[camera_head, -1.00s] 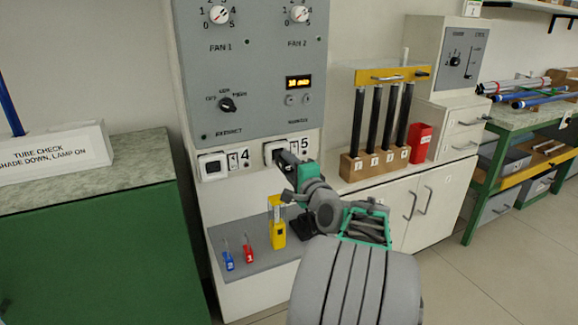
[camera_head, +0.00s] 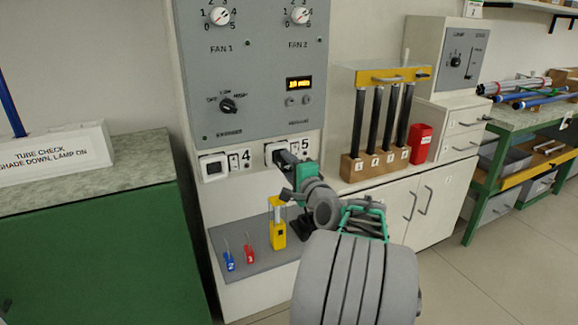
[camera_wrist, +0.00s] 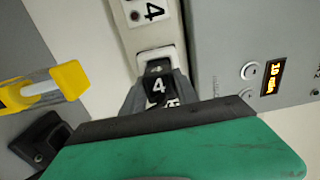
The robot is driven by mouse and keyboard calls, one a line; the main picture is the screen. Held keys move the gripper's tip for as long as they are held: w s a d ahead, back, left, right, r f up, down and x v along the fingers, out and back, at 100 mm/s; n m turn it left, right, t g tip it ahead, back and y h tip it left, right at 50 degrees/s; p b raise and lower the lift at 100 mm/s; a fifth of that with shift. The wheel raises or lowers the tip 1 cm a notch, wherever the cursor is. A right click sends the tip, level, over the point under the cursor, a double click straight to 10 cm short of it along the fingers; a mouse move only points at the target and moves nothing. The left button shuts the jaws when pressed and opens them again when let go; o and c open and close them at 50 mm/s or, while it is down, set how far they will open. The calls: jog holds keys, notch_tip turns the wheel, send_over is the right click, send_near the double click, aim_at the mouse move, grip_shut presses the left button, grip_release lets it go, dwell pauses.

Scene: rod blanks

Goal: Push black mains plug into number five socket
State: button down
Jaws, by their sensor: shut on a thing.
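The number five socket, a white frame (camera_head: 270,149) left of the "5" label (camera_head: 305,145), is on the panel's lower strip. My gripper (camera_head: 284,157) is at its front and hides much of it.
A yellow tool (camera_head: 277,225), a blue (camera_head: 229,260) and a red small tool (camera_head: 249,254) stand on the grey shelf below, beside a black object (camera_head: 302,227). A wooden rack (camera_head: 375,165) with dark rods is at right. Control knobs are above the socket.

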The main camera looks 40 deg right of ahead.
aim_at(290, 167)
jog(key=shift+p+x, duration=0.3)
jog(key=shift+x, duration=0.75)
jog(key=c, duration=0.9)
grip_release()
jog(key=shift+o, duration=0.2)
jog(key=p+v, duration=0.1)
jog(key=v, duration=0.6)
jog(key=shift+s+a, duration=0.1)
jog(key=shift+s, duration=0.25)
